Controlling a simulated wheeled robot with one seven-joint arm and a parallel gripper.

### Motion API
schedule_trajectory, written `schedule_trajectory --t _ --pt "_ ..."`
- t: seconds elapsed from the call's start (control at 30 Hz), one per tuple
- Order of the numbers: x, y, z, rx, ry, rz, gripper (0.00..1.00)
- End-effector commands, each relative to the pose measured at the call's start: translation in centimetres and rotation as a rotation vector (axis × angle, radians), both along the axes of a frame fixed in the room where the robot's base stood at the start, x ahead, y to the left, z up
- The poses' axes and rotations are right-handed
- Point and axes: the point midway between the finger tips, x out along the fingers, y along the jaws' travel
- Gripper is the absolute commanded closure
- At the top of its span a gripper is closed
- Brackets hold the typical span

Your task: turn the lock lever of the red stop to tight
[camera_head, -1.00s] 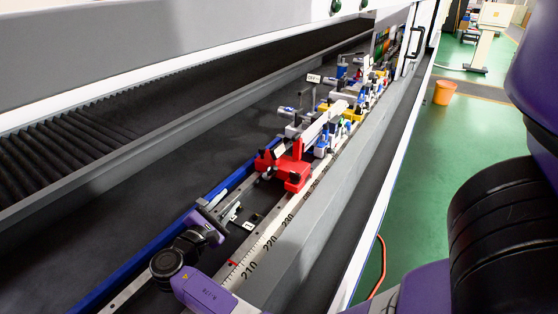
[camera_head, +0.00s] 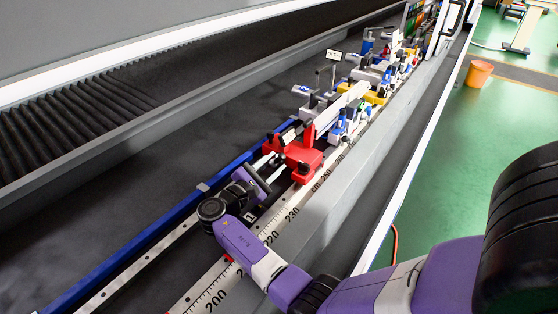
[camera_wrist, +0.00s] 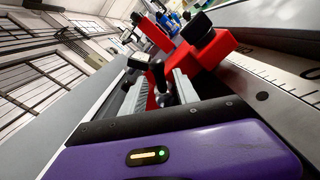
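The red stop (camera_head: 300,155) sits on the rail with the printed scale, in the middle of the head view. It also shows in the wrist view (camera_wrist: 208,48), with black knobs on it. A dark, lever-like part (camera_wrist: 158,76) stands on the stop's near side, seen between my fingers in the wrist view. In the head view it is too small to make out. My gripper (camera_head: 268,164) is at the stop's near side, its two silver fingers pointing at it. In the wrist view my gripper (camera_wrist: 160,88) is open with a clear gap. I cannot tell whether a finger touches the lever.
The scale rail (camera_head: 228,270) runs from the lower left to the upper right, with a blue rail (camera_head: 130,231) beside it. Blue, grey and yellow clamps (camera_head: 375,80) crowd the rail beyond the stop. A grey wall (camera_head: 335,200) stands to the right. Dark bed lies free at left.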

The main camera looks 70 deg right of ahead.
Motion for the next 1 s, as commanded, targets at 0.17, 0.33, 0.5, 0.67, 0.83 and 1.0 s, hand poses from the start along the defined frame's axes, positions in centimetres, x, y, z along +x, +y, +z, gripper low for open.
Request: schedule_trajectory --t 0.17,0.33,0.5,0.67,0.83,1.0 --pt "-0.5 -2.0 -0.1 0.0 -0.001 -0.001 0.64" --pt "-0.6 -2.6 0.0 0.001 -0.001 0.001 0.64" --pt "-0.6 -2.6 0.0 0.0 -0.001 0.001 0.64" --pt "-0.6 -2.6 0.0 0.0 -0.001 0.001 0.87" --pt "-0.6 -2.6 0.0 0.0 -0.001 0.001 1.0" --pt "-0.6 -2.6 0.0 0.0 -0.001 0.001 1.0"
